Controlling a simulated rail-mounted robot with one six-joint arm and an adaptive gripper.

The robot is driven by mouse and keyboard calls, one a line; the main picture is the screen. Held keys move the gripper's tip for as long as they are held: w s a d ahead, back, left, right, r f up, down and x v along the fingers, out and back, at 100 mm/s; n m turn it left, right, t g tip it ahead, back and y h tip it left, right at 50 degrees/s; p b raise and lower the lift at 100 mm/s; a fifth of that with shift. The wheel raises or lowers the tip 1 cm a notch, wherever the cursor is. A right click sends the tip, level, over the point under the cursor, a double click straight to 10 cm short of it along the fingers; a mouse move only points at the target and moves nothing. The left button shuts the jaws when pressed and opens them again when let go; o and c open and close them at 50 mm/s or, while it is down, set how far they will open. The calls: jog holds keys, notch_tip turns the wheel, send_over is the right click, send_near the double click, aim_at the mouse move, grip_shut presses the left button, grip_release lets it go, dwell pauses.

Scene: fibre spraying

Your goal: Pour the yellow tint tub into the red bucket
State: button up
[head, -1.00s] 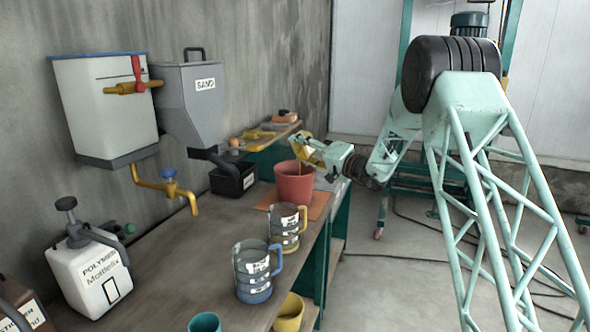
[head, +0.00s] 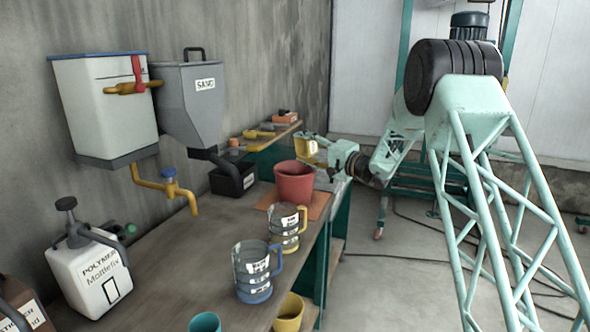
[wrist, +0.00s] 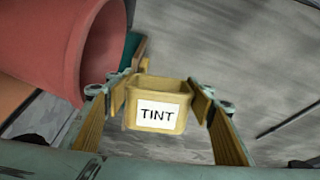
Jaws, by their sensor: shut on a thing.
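The yellow tint tub (head: 306,147) is in my gripper (head: 312,149), just above and behind the red bucket's rim in the head view. The tub looks about upright there. In the wrist view my gripper (wrist: 160,95) is shut on the tub (wrist: 157,112), with a finger on each side and its white TINT label facing the camera. What is left inside the tub cannot be made out. The red bucket (head: 294,184) stands upright on an orange board (head: 318,207) at the bench's right edge. In the wrist view the bucket (wrist: 62,45) is left of the tub.
Two clear jugs, one yellow-handled (head: 287,227) and one blue-handled (head: 253,272), stand nearer on the bench (head: 175,265). A black bin (head: 232,180) sits left of the bucket under the grey sand hopper (head: 190,105). Open floor lies to the right.

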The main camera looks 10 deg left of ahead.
aim_at(314, 148)
jog(key=shift+w+d+m+p, duration=0.2)
jog(key=shift+w+m+p, duration=0.05)
jog(key=shift+m+p, duration=0.3)
dwell(0.6)
jog(key=shift+w+d+m+p, duration=0.2)
jog(key=shift+m+p, duration=0.5)
jog(key=shift+p, duration=1.15)
jog(key=shift+w+d+m+p, duration=0.15)
jog(key=shift+m+p, duration=0.5)
jog(key=shift+p, duration=1.2)
jog(key=shift+w+d+f+m+p, duration=0.2)
jog(key=shift+w+d+m+p, duration=0.5)
jog(key=shift+p, duration=1.6)
jog(key=shift+w+a, duration=0.1)
jog(key=shift+w, duration=0.05)
